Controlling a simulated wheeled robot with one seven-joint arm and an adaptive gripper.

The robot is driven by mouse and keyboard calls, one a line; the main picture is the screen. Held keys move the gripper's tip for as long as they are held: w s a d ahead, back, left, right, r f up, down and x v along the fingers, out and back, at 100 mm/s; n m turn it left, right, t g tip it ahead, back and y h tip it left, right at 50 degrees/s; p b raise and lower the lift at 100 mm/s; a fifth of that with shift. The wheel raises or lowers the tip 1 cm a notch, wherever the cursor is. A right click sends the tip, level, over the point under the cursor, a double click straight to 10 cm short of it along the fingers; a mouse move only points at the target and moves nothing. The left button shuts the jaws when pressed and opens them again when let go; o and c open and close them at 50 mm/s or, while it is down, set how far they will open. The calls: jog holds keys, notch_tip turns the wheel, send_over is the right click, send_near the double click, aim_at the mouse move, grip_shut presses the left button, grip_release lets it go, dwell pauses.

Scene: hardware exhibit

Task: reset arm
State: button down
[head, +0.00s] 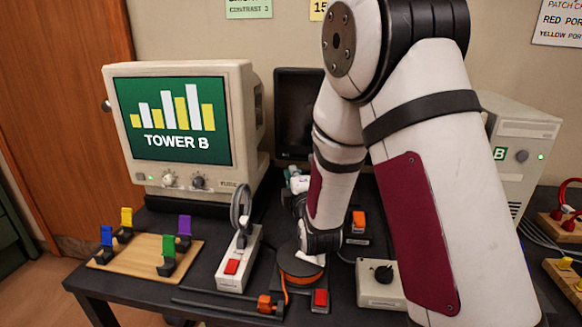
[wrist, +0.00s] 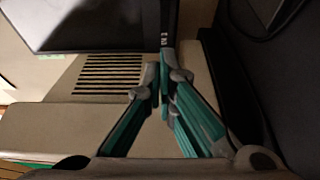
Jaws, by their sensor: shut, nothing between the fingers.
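My arm reaches down across the middle and right of the head view, bent at its elbow. My gripper (wrist: 163,85) shows in the wrist view with its teal and grey fingers meeting at the tips, shut and empty. In the head view only a small teal and white part of my gripper (head: 296,182) shows, in front of the dark monitor and right of the beige one; the arm hides the rest. The wrist view faces a beige casing with a vent grille (wrist: 108,75) and a dark panel (wrist: 95,22).
A beige monitor (head: 185,185) reading TOWER B stands left on the black table. A dark monitor (head: 297,105) is behind my arm. A wooden board with coloured clips (head: 140,250), a white switch box (head: 240,265), an orange coil (head: 300,266) and a knob box (head: 378,290) crowd the front.

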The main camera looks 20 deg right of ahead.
jog(key=shift+s, duration=0.6)
jog(key=s+r+m+g+y, duration=0.15)
jog(key=s+m+g, duration=0.7)
jog(key=s, duration=1.45)
jog(key=s+r+m+g, duration=0.2)
jog(key=s+m+g, duration=0.65)
jog(key=s, duration=1.35)
notch_tip(320, 180, up, 16)
jog(key=t+p, duration=0.3)
jog(key=p, duration=1.1)
jog(key=shift+s+a, duration=0.25)
